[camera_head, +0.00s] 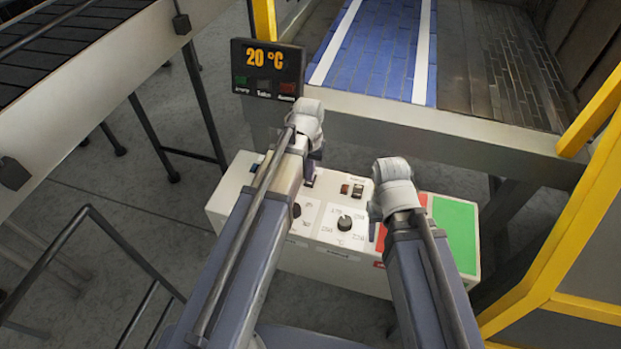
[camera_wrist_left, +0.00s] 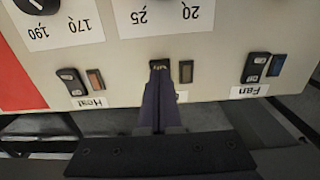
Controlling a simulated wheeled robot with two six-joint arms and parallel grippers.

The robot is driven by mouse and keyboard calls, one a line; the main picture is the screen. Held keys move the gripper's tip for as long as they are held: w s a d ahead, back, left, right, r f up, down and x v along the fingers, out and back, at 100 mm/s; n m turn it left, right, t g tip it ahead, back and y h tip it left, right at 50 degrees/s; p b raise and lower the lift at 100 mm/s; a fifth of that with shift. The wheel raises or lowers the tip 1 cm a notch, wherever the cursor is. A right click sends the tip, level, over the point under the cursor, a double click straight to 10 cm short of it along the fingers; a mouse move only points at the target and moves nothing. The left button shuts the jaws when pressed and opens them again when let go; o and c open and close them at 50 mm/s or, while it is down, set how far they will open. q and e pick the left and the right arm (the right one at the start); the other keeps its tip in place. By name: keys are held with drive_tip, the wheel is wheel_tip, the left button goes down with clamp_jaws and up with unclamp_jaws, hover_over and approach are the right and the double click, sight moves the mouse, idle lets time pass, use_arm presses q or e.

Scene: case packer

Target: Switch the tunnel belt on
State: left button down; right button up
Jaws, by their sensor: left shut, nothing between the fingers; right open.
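The white control box (camera_head: 228,196) stands below the tunnel. The lamp looks dull. My right gripper (camera_head: 376,228) is open above the box's right part.
The Fan switch (camera_wrist_left: 255,67) and Heat switch (camera_wrist_left: 71,81) flank the middle one. A dial (camera_head: 345,223) and red and green pads (camera_head: 455,232) are on the box. A display (camera_head: 268,68) reads 20 °C. The blue tunnel belt (camera_head: 375,50) lies behind; a yellow frame (camera_head: 560,230) stands right.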

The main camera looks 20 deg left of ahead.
sight(310, 183)
use_arm(q)
drive_tip(key=shift+f+b, duration=0.95)
use_arm(e)
drive_tip(key=shift+f, duration=0.95)
use_arm(q)
wheel_tip(310, 183, up, 7)
drive_tip(key=p, duration=0.7)
drive_tip(key=shift+r, duration=0.1)
use_arm(e)
wheel_tip(310, 183, up, 7)
use_arm(q)
drive_tip(key=shift+d, duration=0.1)
drive_tip(key=s+d+f+m+b, duration=0.1)
drive_tip(key=s+d, duration=0.2)
drive_tip(key=s, duration=0.1)
drive_tip(key=s+d+f+m+b, duration=0.1)
drive_tip(key=s+d, duration=0.3)
drive_tip(key=s, duration=0.1)
drive_tip(key=s+d+f+m+y+b, duration=0.1)
drive_tip(key=s+d, duration=0.2)
drive_tip(key=s, duration=0.2)
drive_tip(key=shift+s+d, duration=0.15)
drive_tip(key=shift+s, duration=0.05)
use_arm(e)
wheel_tip(310, 183, down, 3)
